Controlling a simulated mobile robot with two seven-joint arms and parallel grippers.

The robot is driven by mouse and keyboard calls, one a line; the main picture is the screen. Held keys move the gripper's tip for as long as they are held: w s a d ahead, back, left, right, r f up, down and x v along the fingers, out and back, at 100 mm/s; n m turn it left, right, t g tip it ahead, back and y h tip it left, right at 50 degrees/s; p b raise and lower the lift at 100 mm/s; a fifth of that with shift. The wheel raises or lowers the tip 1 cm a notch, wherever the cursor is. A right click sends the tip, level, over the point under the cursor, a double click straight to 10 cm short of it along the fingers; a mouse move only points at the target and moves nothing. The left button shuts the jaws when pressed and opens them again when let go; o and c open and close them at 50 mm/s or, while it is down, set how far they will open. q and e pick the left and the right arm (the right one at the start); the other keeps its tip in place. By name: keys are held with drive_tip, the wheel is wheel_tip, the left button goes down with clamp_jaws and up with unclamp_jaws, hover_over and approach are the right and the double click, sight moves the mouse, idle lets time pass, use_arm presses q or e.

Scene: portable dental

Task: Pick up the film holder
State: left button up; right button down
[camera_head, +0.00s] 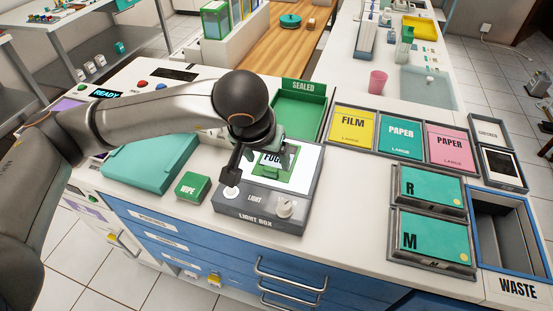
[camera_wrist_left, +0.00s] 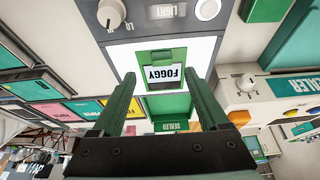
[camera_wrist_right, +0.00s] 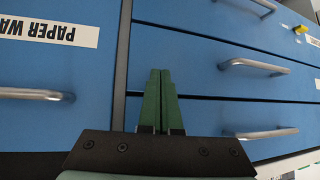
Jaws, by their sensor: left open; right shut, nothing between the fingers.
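The film holder is a green frame with a white FOGGY label (camera_head: 277,163), lying on the lit white top of the grey light box (camera_head: 256,220). In the left wrist view the holder (camera_wrist_left: 161,57) lies just beyond and between the fingertips. My left gripper (camera_wrist_left: 163,85) is open and empty above the light box; its arm partly covers the holder in the head view. I cannot tell whether a finger touches the holder. My right gripper (camera_wrist_right: 160,75) is shut and empty in front of the blue drawers (camera_wrist_right: 200,60); it is outside the head view.
A green SEALED tray (camera_head: 299,110) stands behind the light box. A green WIPE box (camera_head: 192,187) and a teal case (camera_head: 150,163) are to the left. FILM (camera_head: 353,125) and PAPER (camera_head: 401,134) bins and a WASTE bin (camera_head: 539,262) are to the right.

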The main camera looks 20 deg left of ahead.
sight(270, 169)
use_arm(q)
drive_tip(key=p+x, duration=0.1)
drive_tip(key=x, duration=0.5)
drive_tip(key=shift+a+r, duration=0.1)
drive_tip(key=shift+a, duration=0.05)
clamp_jaws()
idle(0.4)
